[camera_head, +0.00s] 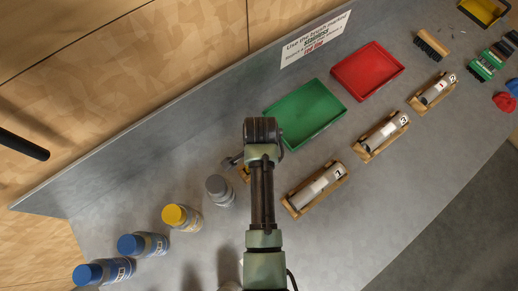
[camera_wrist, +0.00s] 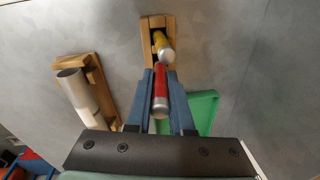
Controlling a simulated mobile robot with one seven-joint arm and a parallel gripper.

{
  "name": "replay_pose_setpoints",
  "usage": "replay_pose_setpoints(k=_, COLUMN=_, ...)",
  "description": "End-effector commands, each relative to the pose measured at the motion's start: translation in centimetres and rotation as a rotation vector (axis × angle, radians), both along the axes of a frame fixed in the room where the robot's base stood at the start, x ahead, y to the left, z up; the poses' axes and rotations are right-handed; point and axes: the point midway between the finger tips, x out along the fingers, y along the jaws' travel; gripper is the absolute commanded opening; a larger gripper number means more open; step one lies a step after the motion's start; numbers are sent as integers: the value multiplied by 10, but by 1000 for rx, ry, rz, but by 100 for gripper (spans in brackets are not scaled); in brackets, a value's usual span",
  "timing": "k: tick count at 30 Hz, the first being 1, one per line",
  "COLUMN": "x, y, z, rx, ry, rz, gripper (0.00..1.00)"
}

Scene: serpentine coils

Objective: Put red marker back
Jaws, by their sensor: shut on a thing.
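My gripper (camera_wrist: 162,100) is shut on the red marker (camera_wrist: 160,92), which shows between its blue fingers with its silver end towards the wrist camera. Just beyond the fingertips in the wrist view is a wooden marker holder (camera_wrist: 147,24). A yellow marker (camera_wrist: 161,44) with a silver end stands in it. The red marker's far end is hidden, so I cannot tell whether it touches the holder. In the head view my arm covers most of this holder (camera_head: 243,173), and the red marker is not visible there.
A green tray (camera_head: 305,114) and a red tray (camera_head: 368,71) lie behind. Numbered grey cylinders in wooden cradles (camera_head: 315,189) stand to the right. A grey-capped bottle (camera_head: 219,190), a yellow-capped bottle (camera_head: 181,217) and blue-capped bottles (camera_head: 143,244) stand left.

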Motion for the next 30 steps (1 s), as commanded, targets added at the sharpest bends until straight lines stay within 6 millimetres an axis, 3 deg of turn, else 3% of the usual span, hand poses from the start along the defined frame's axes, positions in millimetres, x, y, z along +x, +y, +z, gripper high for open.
replay_pose_setpoints(k=22, x=0, y=0, z=-32, rx=0, ry=0, rz=0, gripper=0)
replay_pose_setpoints(k=30, x=0, y=0, z=-34, rx=0, ry=0, rz=0, gripper=0)
